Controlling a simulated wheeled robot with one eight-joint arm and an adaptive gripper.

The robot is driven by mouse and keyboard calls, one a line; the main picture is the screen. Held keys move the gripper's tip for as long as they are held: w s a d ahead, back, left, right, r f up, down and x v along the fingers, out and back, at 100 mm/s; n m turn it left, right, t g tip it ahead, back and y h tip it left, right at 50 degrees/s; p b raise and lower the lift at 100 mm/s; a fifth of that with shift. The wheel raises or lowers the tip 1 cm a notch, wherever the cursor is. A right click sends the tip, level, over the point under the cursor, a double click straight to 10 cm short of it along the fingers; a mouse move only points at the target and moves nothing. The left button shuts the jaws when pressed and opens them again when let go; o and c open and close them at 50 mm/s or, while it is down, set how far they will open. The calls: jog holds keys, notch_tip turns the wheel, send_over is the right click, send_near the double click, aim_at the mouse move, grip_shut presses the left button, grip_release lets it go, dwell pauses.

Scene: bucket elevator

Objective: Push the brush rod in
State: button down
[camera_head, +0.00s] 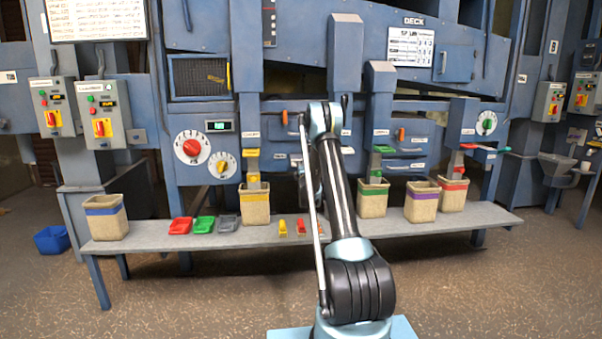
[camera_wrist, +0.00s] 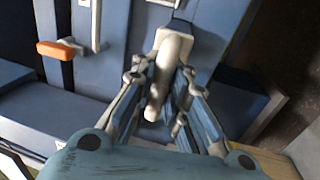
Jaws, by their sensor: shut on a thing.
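In the wrist view a pale, round-ended rod (camera_wrist: 173,52), which looks like the brush rod, stands out from a pale square piece (camera_wrist: 160,38) on the blue machine. My gripper (camera_wrist: 160,78) is shut around the rod, with one finger on each side. The rod's rounded free end shows between the fingers, towards the wrist. How far the rod goes into the machine is hidden. In the head view my arm covers the gripper and the rod in front of the machine's middle.
An orange handle (camera_wrist: 58,50) sticks out left of the gripper in the wrist view. In the head view a grey bench (camera_head: 150,238) runs below, with tan buckets, among them a green-banded one (camera_head: 372,203), and coloured trays (camera_head: 204,225). A blue bin (camera_head: 52,240) stands on the floor at left.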

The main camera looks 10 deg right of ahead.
jog(key=w, duration=1.3)
jog(key=shift+w+d+f, duration=0.15)
jog(key=shift+w+d, duration=0.1)
jog(key=shift+w, duration=0.15)
jog(key=c, duration=1.6)
grip_release()
jog(key=shift+f, duration=0.1)
jog(key=shift+o, duration=0.2)
jog(key=shift+a, duration=0.1)
jog(key=shift+s, duration=0.25)
jog(key=s+f, duration=0.2)
jog(key=s, duration=0.9)
jog(key=shift+s, duration=0.1)
